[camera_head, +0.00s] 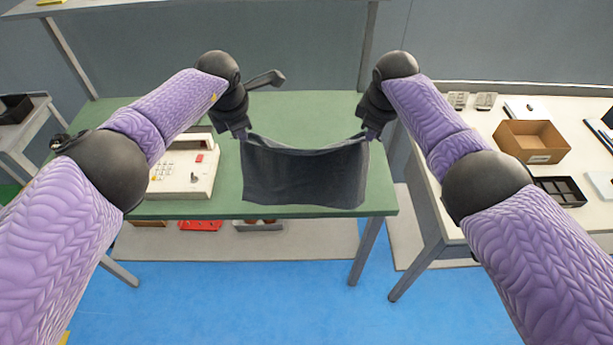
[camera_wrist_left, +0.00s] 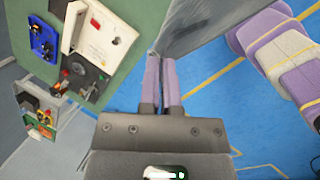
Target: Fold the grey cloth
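The dark grey cloth (camera_head: 305,178) hangs between my two grippers in the head view, its top edge sagging slightly and its lower part hanging in front of the green table. My left gripper (camera_head: 244,134) holds its top left corner. In the left wrist view the left gripper (camera_wrist_left: 160,58) has its fingers close together at the corner of the cloth (camera_wrist_left: 205,25). My right gripper (camera_head: 370,136) is at the top right corner and appears shut on it; its fingertips are small in the head view. Whether the cloth's lower edge touches the table cannot be told.
The green table (camera_head: 310,107) has a cream machine (camera_head: 188,168) with buttons on its left. A shelf below holds a red tray (camera_head: 200,226). A white table (camera_head: 480,140) on the right carries a cardboard box (camera_head: 530,141) and a black tray (camera_head: 560,190).

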